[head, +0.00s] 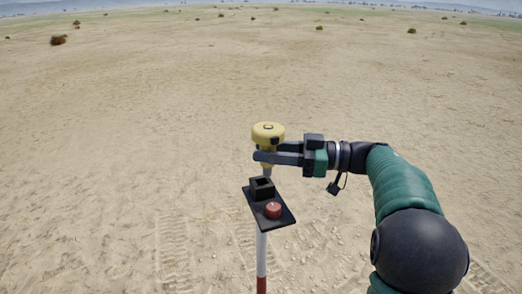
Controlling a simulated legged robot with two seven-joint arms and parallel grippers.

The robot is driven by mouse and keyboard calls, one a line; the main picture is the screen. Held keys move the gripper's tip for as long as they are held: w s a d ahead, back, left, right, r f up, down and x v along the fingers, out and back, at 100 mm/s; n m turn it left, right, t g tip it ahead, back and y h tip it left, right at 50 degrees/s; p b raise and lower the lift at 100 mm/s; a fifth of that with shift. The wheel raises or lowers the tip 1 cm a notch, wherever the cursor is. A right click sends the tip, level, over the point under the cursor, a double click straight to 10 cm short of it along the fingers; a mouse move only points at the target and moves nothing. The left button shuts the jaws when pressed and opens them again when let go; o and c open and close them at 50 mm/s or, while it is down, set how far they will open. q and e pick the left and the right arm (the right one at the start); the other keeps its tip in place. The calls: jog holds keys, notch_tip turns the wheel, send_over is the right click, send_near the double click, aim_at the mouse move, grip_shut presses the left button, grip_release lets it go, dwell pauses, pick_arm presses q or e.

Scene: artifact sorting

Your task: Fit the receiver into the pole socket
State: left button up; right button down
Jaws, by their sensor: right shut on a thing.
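The yellow receiver (268,131) is a rounded disc-like unit with a pale stem below it. My right gripper (262,157) is shut on the receiver, its fingers at the lower part of the body. The pole (261,252) is white and red and stands upright below. A dark plate (256,217) sits on top of it. The black square pole socket (262,188) stands on the plate. The receiver's stem is just above the socket opening; whether its tip touches or enters it, I cannot tell. My left gripper is not in view.
A red round button (273,210) sits on the plate in front of the socket. Around the pole is open sandy ground (120,150) with tyre tracks. Small shrubs (58,40) lie far off. Space left of the pole is clear.

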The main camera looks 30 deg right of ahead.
jog(key=shift+d, duration=0.45)
jog(key=shift+a, duration=0.3)
jog(key=shift+a+f, duration=0.2)
jog(key=shift+a, duration=0.15)
jog(key=shift+f+b, duration=0.2)
jog(key=shift+b, duration=0.15)
jog(key=shift+d+f, duration=0.2)
jog(key=shift+f, duration=0.05)
jog(key=shift+d+r, duration=0.2)
jog(key=shift+r+p, duration=0.2)
jog(key=shift+p, duration=0.2)
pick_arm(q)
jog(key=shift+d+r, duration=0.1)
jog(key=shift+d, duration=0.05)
pick_arm(e)
jog(key=shift+a, duration=0.2)
